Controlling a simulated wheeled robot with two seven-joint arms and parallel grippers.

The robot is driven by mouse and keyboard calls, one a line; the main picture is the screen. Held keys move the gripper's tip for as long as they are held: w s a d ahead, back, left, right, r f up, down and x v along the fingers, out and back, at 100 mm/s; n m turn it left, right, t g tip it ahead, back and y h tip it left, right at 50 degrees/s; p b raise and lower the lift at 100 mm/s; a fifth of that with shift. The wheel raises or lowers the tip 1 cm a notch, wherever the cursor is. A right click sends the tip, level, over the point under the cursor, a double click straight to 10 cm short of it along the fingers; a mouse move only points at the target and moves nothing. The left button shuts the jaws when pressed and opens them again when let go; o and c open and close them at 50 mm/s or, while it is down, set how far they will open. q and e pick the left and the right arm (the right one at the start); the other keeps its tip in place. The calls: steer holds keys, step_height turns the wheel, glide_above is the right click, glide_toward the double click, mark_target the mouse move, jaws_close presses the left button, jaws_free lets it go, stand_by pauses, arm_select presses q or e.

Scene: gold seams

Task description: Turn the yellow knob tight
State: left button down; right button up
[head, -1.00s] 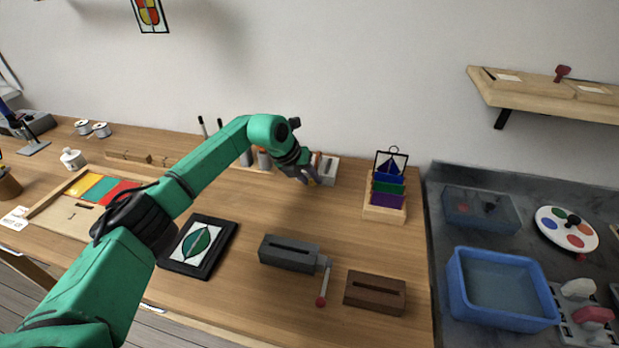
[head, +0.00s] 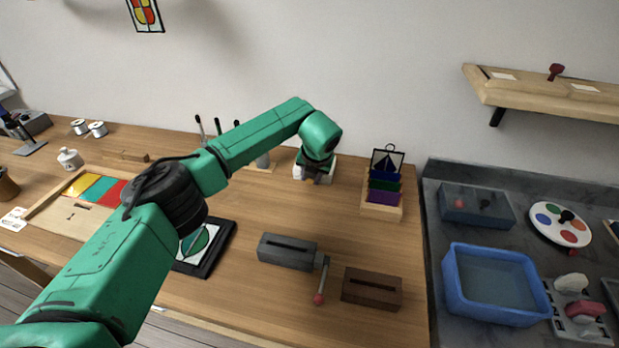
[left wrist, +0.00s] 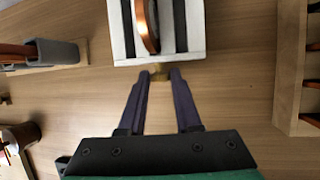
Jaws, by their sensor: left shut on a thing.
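In the head view the left gripper (head: 313,177) points down at the block (head: 298,172) near the back of the table, and the arm hides part of the block. The right gripper is not in view.
A wooden rack (head: 381,212) with coloured glass panes stands to the right of the block. A grey slotted block (head: 287,252) with a red-tipped lever and a brown slotted block (head: 372,289) lie nearer. Bare table lies between them and the gripper.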

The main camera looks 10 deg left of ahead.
arm_select(q)
steer(key=shift+d+y, duration=0.1)
steer(key=shift+y, duration=0.4)
steer(key=c, duration=0.6)
jaws_free()
steer(key=b+v, duration=0.2)
steer(key=v, duration=1.2)
steer(key=shift+s+r+b, duration=0.15)
steer(key=shift+r+b, duration=0.05)
steer(key=shift+b, duration=0.15)
steer(key=shift+c, duration=0.2)
